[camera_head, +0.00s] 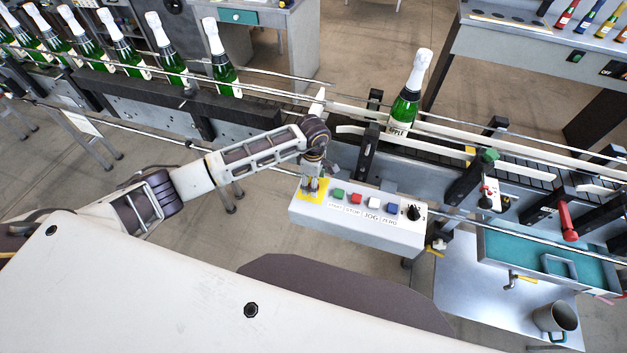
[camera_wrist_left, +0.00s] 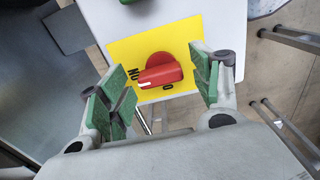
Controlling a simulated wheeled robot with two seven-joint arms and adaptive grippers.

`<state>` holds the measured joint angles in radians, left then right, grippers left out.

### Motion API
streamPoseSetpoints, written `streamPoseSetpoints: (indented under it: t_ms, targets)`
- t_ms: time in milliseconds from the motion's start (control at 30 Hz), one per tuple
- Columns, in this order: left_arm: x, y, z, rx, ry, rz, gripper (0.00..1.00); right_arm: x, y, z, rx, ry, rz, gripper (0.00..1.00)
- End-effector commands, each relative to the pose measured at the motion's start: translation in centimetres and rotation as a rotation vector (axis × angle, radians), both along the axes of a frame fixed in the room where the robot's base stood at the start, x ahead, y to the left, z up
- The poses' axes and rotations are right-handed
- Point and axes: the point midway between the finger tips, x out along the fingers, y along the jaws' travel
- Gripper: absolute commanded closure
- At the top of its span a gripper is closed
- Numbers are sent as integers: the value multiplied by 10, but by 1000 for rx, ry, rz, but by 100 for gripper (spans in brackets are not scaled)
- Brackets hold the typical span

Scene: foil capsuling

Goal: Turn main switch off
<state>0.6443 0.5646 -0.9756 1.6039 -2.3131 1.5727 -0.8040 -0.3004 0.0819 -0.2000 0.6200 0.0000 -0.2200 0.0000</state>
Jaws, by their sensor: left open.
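The main switch is a red rotary knob (camera_wrist_left: 160,72) on a yellow plate (camera_wrist_left: 125,48), seen in the left wrist view. The plate (camera_head: 301,193) also shows at the left end of the control box (camera_head: 350,228) in the head view, where the gripper hides the knob. My left gripper (camera_head: 313,184) is open over the plate; its green-padded fingers (camera_wrist_left: 158,86) stand on either side of the knob, with visible gaps. My right gripper is out of view.
Green, red, white and blue buttons and a black selector (camera_head: 413,212) sit right of the plate. The conveyor (camera_head: 260,118) runs behind the box, carrying several green bottles, one (camera_head: 408,98) standing behind the box. A metal mug (camera_head: 556,317) stands at lower right.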

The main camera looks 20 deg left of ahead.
Motion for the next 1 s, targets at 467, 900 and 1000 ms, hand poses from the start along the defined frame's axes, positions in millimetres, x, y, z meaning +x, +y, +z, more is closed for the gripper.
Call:
streamPoseSetpoints:
  t_ms: [467, 900, 1000]
  targets:
    - [0, 0, 0, 0, 0, 0, 81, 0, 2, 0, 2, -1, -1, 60]
    - [0, 0, -1, 2, 1, 52, 81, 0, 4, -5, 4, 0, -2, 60]
    - [0, 1, -1, 3, 0, 89, 81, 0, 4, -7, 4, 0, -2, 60]
